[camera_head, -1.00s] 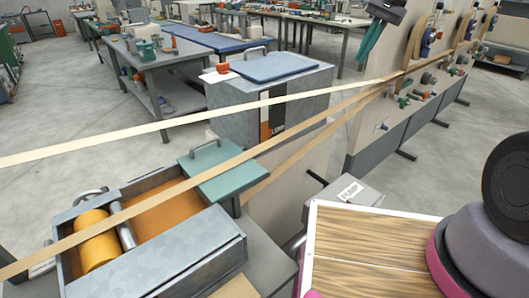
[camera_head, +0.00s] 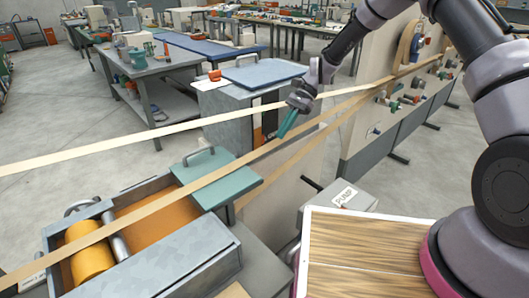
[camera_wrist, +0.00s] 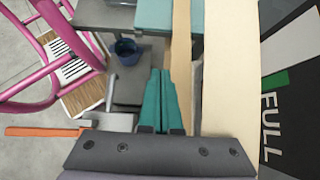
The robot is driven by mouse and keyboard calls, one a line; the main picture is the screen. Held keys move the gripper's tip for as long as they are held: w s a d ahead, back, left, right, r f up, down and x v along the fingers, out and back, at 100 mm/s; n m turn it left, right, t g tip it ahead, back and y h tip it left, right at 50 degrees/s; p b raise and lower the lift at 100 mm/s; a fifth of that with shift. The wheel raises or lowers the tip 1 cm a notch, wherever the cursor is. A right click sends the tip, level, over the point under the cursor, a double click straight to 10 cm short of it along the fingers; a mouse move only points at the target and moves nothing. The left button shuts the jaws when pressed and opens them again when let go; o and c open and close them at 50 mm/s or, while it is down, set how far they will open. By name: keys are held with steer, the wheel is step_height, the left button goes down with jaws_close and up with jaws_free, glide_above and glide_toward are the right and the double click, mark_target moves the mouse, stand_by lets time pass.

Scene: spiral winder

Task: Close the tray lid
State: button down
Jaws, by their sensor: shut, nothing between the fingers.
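The grey tray (camera_head: 193,260) stands at the lower left in the head view, with orange contents (camera_head: 165,218) and a yellow roller (camera_head: 90,263) exposed. Its flat teal lid (camera_head: 222,186), with a grey handle (camera_head: 199,151), sits at the tray's right end, leaving much of the tray uncovered. In the wrist view a teal panel that appears to be the lid shows at the top edge (camera_wrist: 155,15). My gripper (camera_head: 284,134) has its teal fingers shut and empty, up and right of the lid and apart from it. The closed fingers also show in the wrist view (camera_wrist: 159,75).
Tan strips (camera_head: 130,132) stretch across the space, passing over the tray and close to my gripper. A grey bin with a blue top (camera_head: 262,72) stands behind. A grey box labelled PUMP (camera_head: 338,197) is right of the tray.

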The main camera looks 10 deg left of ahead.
mark_target(201, 195)
steer(key=s+a+r+x, duration=0.1)
steer(key=r+x, duration=0.1)
steer(key=x, duration=1)
steer(key=shift+s+a, duration=0.15)
steer(key=shift+s, duration=0.35)
steer(key=shift+f, duration=0.1)
steer(key=s+a, duration=0.3)
steer(key=s, duration=0.2)
steer(key=s+a, duration=0.4)
steer(key=s, duration=0.1)
steer(key=s+a, duration=0.4)
steer(key=s, duration=0.1)
steer(key=shift+a, duration=0.25)
